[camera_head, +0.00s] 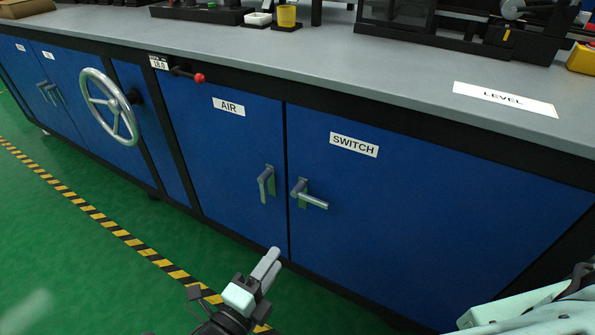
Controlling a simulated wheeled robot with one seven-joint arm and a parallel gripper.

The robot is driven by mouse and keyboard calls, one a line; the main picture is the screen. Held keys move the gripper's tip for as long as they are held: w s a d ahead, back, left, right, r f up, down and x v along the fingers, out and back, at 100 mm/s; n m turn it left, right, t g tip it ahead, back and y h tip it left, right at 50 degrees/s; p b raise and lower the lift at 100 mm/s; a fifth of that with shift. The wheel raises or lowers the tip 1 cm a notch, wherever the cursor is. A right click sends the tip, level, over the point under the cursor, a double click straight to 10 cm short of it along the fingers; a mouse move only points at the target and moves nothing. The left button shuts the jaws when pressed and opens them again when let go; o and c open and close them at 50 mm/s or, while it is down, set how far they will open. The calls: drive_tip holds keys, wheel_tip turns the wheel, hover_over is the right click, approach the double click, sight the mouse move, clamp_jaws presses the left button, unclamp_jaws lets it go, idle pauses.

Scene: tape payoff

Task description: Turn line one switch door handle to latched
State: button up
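The blue switch door (420,215), labelled "SWITCH", stands flush in the bench front. Its grey lever handle (312,200) is near the door's left edge and points right, sloping slightly down, over a green mark. My gripper (275,257) is low in front of the bench, below and left of this handle and apart from it. Its two pale fingers lie close together with nothing visible between them. Whether they are fully shut is unclear from this angle.
The air door (225,150) is left of the switch door, its handle (265,185) hanging down. A handwheel (108,107) and a red-knobbed lever (190,75) stick out further left. The grey worktop (400,75) overhangs the doors. Green floor (70,255) with striped tape is clear at left.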

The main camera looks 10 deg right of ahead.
sight(314, 203)
drive_tip(key=b+x, duration=0.3)
drive_tip(key=x, duration=1.4)
drive_tip(key=shift+s+d, duration=0.1)
clamp_jaws()
